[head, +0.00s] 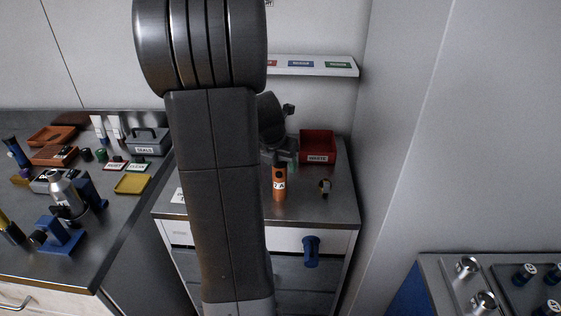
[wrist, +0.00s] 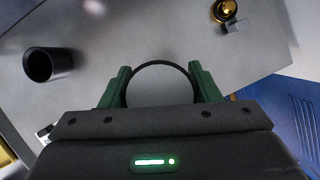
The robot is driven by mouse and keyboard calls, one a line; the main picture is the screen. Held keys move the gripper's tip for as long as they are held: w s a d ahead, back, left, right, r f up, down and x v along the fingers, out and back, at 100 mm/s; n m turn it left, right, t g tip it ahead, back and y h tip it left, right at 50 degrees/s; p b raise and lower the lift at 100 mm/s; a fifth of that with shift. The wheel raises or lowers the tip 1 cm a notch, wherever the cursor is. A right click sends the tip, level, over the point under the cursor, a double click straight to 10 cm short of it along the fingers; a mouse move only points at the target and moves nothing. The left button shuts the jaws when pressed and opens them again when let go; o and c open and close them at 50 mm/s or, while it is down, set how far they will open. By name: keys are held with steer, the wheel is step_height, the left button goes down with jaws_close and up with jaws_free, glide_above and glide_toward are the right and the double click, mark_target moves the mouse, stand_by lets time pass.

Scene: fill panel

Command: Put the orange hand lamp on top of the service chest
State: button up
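The orange hand lamp (head: 279,182) is upright with a dark top and a white label. In the head view it appears at the service chest's (head: 345,207) top, near the front edge; I cannot tell whether its base touches. My gripper (head: 280,158) is at the lamp's upper end, partly hidden behind my arm. In the wrist view, the green fingers of my gripper (wrist: 160,88) flank the lamp's round, dark-rimmed end (wrist: 160,84) closely on both sides, with no clear gap. The lamp's orange body is hidden there.
On the chest, a red bin (head: 318,146) stands at the back right and a small brass part (head: 325,187) right of the lamp. A black cup (wrist: 48,65) shows in the wrist view. A blue handle (head: 311,251) sticks out in front. A cluttered bench (head: 110,215) is left.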

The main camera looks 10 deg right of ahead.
steer(key=o, duration=0.3)
steer(key=shift+r, duration=0.2)
steer(key=v, duration=1.2)
